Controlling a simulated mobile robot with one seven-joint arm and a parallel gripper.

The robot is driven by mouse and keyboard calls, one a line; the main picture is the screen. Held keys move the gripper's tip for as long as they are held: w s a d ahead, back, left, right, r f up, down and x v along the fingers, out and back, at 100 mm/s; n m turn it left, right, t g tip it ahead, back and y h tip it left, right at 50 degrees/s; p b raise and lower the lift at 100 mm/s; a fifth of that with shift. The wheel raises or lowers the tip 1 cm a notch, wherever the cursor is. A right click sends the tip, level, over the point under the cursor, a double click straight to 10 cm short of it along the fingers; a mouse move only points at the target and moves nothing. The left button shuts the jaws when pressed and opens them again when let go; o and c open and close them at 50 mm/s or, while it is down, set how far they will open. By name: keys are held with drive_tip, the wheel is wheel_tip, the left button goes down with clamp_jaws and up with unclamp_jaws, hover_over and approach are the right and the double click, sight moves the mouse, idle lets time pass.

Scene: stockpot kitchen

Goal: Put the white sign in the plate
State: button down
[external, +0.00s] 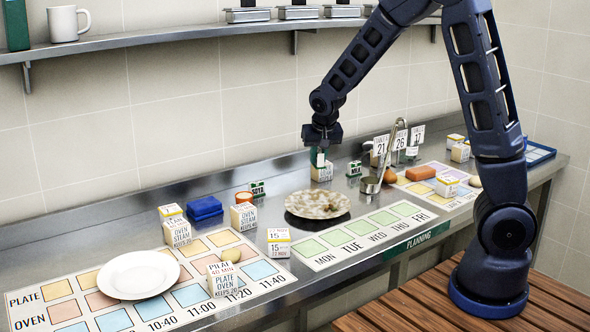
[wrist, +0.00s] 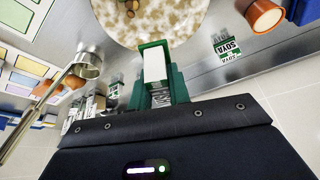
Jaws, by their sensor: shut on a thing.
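My gripper (external: 320,155) points down at the back of the counter, behind the speckled plate. In the wrist view its green fingers (wrist: 158,80) are shut on a white block (wrist: 154,65) with dark print on one face. This may be the white sign; its wording is unreadable. In the external view a white printed block (external: 321,173) shows just under the fingers; whether it touches the counter is unclear. The plain white plate (external: 138,275) lies empty at the front left. The speckled plate (external: 318,204) is nearer my gripper and shows in the wrist view (wrist: 150,18).
Small SOYA signs (external: 257,188) stand near the back, one right of my gripper (external: 354,169). Number signs (external: 400,139) and a ladle (external: 371,184) are to the right. Several cartons (external: 177,232), a blue box (external: 205,208) and an orange pot (external: 244,198) stand left. A shelf (external: 200,33) runs above.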

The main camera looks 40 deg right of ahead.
sight(316, 206)
wheel_tip(316, 206, down, 14)
drive_tip(key=shift+r, duration=0.1)
idle(0.5)
drive_tip(key=c, duration=1.3)
unclamp_jaws()
